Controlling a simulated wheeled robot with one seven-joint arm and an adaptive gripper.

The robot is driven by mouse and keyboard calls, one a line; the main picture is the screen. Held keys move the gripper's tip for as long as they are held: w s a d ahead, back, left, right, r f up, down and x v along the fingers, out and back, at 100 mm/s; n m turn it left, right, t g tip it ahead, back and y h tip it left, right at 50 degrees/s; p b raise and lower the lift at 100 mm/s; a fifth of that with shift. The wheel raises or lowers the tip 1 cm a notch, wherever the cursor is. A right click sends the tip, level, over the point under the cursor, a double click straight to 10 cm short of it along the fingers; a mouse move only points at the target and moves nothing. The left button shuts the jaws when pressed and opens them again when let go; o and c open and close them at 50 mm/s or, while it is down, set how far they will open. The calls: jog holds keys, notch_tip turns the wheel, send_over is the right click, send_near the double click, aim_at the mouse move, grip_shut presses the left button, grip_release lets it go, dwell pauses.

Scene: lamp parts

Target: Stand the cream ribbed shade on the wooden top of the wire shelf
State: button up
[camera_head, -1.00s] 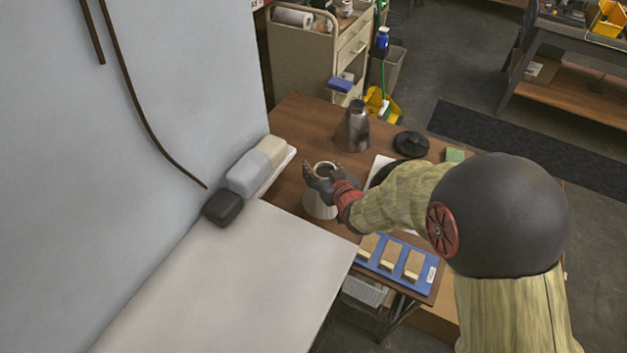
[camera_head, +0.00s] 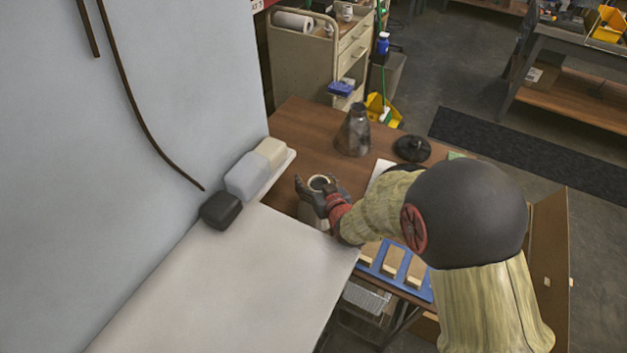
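The cream ribbed shade (camera_head: 312,214) is upright over the left part of the brown wooden table, beside the edge of the pale counter. Its round top opening shows between my gripper's dark fingers. My gripper (camera_head: 319,184) is closed around the upper part of the shade, one finger on each side. Its fingertips and the shade's right side are partly hidden by the hand and arm. I cannot tell whether the shade's base touches the table. No wire shelf with a wooden top can be clearly made out; a brown wooden panel (camera_head: 550,245) shows at the right, partly behind my arm.
A dark grey flask (camera_head: 354,132) and a round black disc (camera_head: 412,148) stand behind on the wooden table (camera_head: 305,125). A blue tray with wooden blocks (camera_head: 388,262) lies in front.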

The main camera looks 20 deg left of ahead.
jog(key=shift+o, duration=1.4)
jog(key=p+v, duration=0.2)
jog(key=v, duration=0.4)
jog(key=shift+s+d+r, duration=0.15)
jog(key=shift+d+r, duration=0.05)
jog(key=shift+s+d, duration=0.3)
jog(key=shift+s, duration=0.05)
